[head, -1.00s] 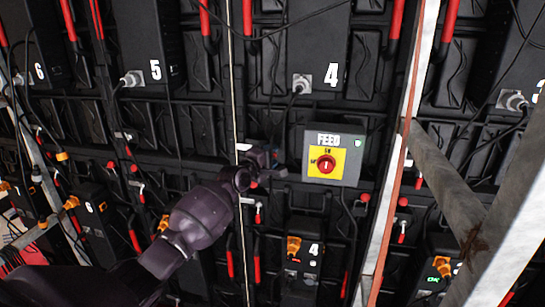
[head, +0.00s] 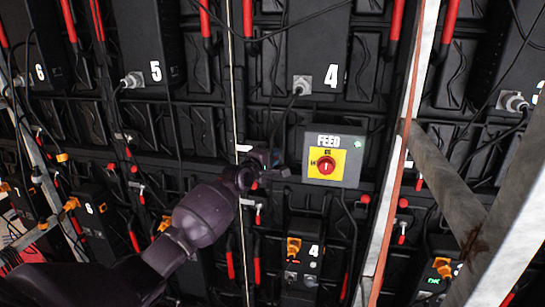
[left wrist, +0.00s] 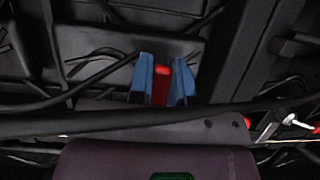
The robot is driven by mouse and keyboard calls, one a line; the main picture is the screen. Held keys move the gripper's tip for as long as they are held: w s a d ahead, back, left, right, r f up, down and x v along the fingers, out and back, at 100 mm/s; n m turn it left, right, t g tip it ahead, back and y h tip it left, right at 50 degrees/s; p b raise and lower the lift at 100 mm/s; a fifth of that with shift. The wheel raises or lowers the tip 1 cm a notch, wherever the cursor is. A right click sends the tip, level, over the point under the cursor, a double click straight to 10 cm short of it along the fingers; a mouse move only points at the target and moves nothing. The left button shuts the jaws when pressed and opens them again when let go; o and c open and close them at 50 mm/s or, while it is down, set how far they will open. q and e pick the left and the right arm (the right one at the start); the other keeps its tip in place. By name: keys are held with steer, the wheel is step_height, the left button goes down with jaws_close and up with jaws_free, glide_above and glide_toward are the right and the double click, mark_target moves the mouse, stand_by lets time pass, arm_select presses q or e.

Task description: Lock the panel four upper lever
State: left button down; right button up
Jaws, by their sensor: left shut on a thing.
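My left gripper (head: 272,164) is in front of the panel four area, left of the FEED switch box. In the left wrist view its two blue fingertips (left wrist: 163,80) stand on either side of a red lever (left wrist: 162,88) and are shut on it. The lever's red end shows between the fingers; its base is hidden. In the head view my gripper hides this lever. Panel four carries a white 4 on its upper black box (head: 318,45) and on the lower box (head: 313,250). My right gripper is in neither view.
The grey FEED box (head: 345,176) with a red knob on yellow is close right of my gripper. A pale upright post (head: 395,190) and a grey diagonal brace (head: 445,170) stand farther right. Black cables hang across the panels. Another red lever (head: 258,215) sits below my gripper.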

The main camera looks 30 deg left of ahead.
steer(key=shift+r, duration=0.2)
arm_select(q)
steer(key=shift+a+f+m+g+p, duration=0.1)
steer(key=shift+f+m+g+p, duration=0.4)
steer(key=shift+m+p, duration=0.7)
steer(key=s+a+f+m+g+y+p, duration=0.1)
steer(key=a+f+m+g+y+p, duration=0.1)
steer(key=m, duration=0.8)
steer(key=shift+s+a+f+m+g+y+p, duration=0.2)
steer(key=shift+a+f+m+g+y+p, duration=0.2)
steer(key=shift+a+f+g+y, duration=0.75)
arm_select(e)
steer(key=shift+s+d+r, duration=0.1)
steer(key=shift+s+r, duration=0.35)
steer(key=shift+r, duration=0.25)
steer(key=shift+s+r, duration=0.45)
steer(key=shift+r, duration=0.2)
arm_select(q)
steer(key=shift+a+t+y, duration=0.35)
steer(key=shift+a+y, duration=0.05)
steer(key=shift+y, duration=0.35)
steer(key=c, duration=1.1)
jaws_free()
steer(key=shift+o, duration=0.2)
steer(key=shift+s, duration=0.15)
